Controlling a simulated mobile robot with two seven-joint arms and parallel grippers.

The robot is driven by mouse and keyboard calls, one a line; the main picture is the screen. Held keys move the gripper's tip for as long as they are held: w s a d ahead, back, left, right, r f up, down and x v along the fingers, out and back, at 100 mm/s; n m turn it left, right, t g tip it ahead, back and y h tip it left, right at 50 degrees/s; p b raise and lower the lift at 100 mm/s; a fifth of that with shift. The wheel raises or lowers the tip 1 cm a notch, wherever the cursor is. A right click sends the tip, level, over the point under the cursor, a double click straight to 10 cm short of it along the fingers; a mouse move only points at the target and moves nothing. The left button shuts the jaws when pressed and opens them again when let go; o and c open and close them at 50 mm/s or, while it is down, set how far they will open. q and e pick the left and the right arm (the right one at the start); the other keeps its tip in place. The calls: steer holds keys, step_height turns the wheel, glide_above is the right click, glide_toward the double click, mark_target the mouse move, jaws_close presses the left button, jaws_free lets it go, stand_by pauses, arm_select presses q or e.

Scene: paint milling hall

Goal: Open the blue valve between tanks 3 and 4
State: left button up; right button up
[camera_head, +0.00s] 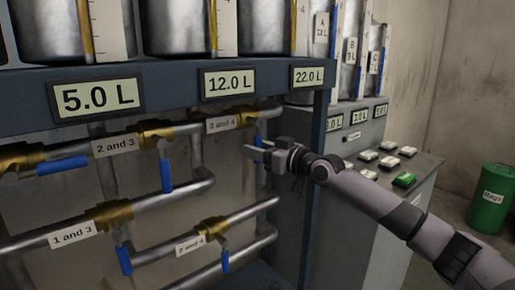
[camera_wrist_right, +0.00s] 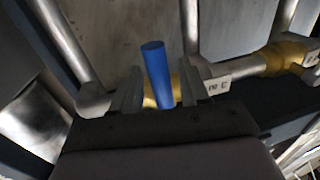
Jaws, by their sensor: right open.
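The "3 and 4" label (camera_head: 221,124) hangs on the upper pipe in the head view, beside a brass valve (camera_head: 246,117). Its blue handle points down from the valve, partly hidden by my right gripper (camera_head: 257,150). In the right wrist view the blue handle (camera_wrist_right: 157,72) stands between the two open fingers of my right gripper (camera_wrist_right: 158,92). A gap shows on both sides of the handle, so the fingers do not appear closed on it. My left gripper is not in view.
Nearby blue handles belong to the "2 and 3" valve (camera_head: 166,176), the "1 and 3" valve (camera_head: 124,260) and the "2 and 4" valve (camera_head: 225,262). A frame post (camera_head: 313,190) stands right of the pipes. A button console (camera_head: 365,215) is behind my right arm.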

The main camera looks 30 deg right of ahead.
steer(key=shift+w+a, duration=0.1)
steer(key=shift+w, duration=0.05)
jaws_close()
